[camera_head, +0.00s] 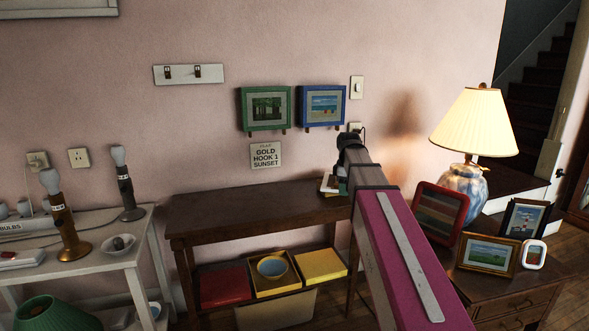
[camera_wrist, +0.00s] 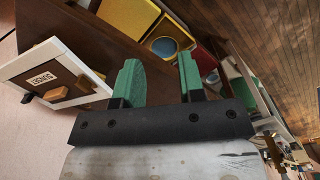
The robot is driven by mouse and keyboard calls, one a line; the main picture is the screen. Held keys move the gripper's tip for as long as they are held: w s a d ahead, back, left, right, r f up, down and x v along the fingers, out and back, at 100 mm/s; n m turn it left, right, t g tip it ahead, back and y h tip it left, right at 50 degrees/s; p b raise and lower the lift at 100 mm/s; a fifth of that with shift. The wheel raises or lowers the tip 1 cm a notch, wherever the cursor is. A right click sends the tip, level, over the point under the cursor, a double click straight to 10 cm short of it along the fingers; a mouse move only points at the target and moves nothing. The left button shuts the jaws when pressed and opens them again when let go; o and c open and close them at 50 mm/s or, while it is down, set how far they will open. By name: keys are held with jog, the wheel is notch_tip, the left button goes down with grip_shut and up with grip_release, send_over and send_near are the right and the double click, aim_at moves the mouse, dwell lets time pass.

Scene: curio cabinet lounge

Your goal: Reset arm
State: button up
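My arm reaches from the bottom right of the head view toward the wall, its end above the right end of the dark console table (camera_head: 240,204). In the wrist view my gripper (camera_wrist: 158,60) has its two green fingers apart, with nothing between them. A white-edged frame (camera_wrist: 55,78) with a brown face and a "SUNSET" label lies left of the fingers, apart from them. In the head view a pale object (camera_head: 329,183) lies on the table under my arm's end, mostly hidden; the fingers are hard to make out there.
Green-framed (camera_head: 266,108) and blue-framed (camera_head: 323,105) pictures hang above the table, over a sign (camera_head: 266,155). A lit lamp (camera_head: 466,185) and several frames stand close right of my arm. A white bench (camera_head: 110,250) with lamp bases is left. The table's left part is clear.

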jog(key=s+f+m, duration=0.7)
jog(key=s+f, duration=0.2)
jog(key=f, duration=0.6)
jog(key=s+f+m, duration=0.6)
jog(key=s+f, duration=0.4)
jog(key=f, duration=0.5)
jog(key=shift+s+m, duration=0.15)
jog(key=shift+m, duration=0.25)
jog(key=shift+d+f, duration=0.1)
